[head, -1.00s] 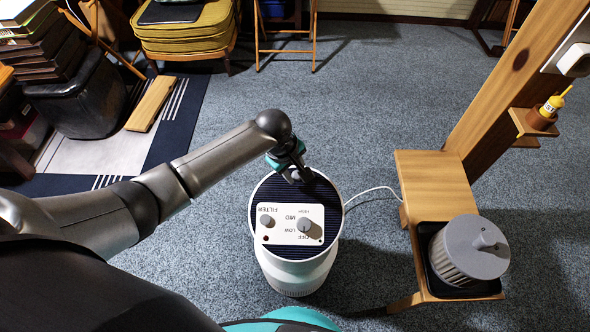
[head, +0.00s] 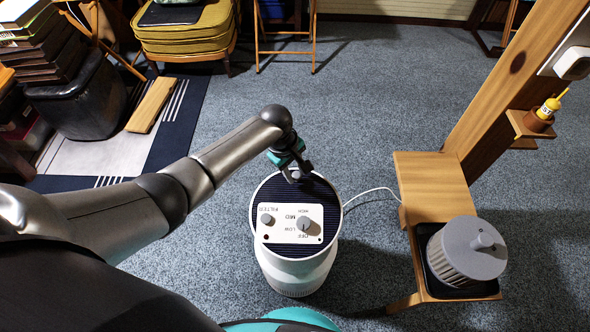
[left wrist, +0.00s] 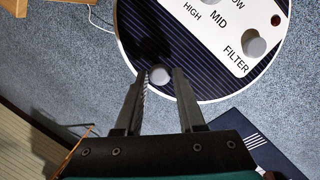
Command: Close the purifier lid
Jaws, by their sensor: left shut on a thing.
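The purifier (head: 296,277) is a white round drum on the carpet, in the lower middle of the head view. Its lid (head: 262,197) is a dark ribbed disc with a white rim, lying over the top of the drum. A white panel (head: 283,237) on it carries two grey dials. My left gripper (head: 297,175) is at the lid's far edge. In the left wrist view its fingers (left wrist: 158,82) are shut on a small round grey knob (left wrist: 160,76) at that edge. The fingers hide part of the rim. My right gripper is not in view.
A wooden stand (head: 428,185) is to the right, with a grey pleated filter (head: 465,250) in a black tray on its lower shelf. A white cord (head: 372,192) runs from the purifier towards the stand. Carpet beyond the purifier is clear.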

